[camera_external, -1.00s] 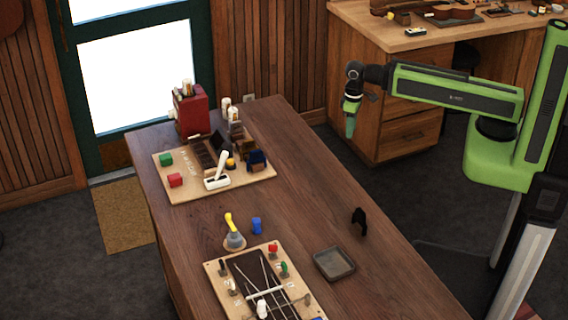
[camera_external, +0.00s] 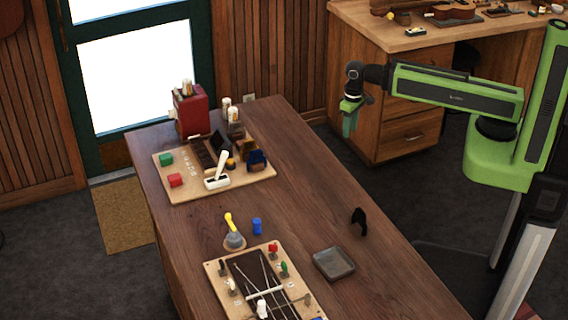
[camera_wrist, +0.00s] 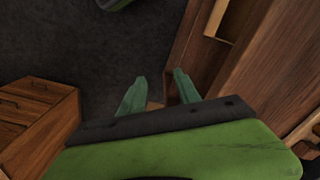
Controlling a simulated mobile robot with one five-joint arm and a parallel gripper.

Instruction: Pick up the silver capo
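I cannot make out a clearly silver capo in either view. A dark, upright, clamp-like piece (camera_external: 359,221), perhaps a capo, stands on the long wooden table (camera_external: 318,215) near its right edge and looks black. My gripper (camera_external: 349,122) points down in the air beyond the table's right side, well apart from the dark piece. In the wrist view my gripper (camera_wrist: 159,80) has its two green fingers spread with nothing between them.
A square grey tray (camera_external: 334,263) lies near the dark piece. A board with strings and small clamps (camera_external: 215,268), a blue cylinder (camera_external: 257,226) and a yellow-handled tool (camera_external: 229,222) are left of it. A loaded board (camera_external: 190,194) lies farther back. The table's right strip is mostly clear.

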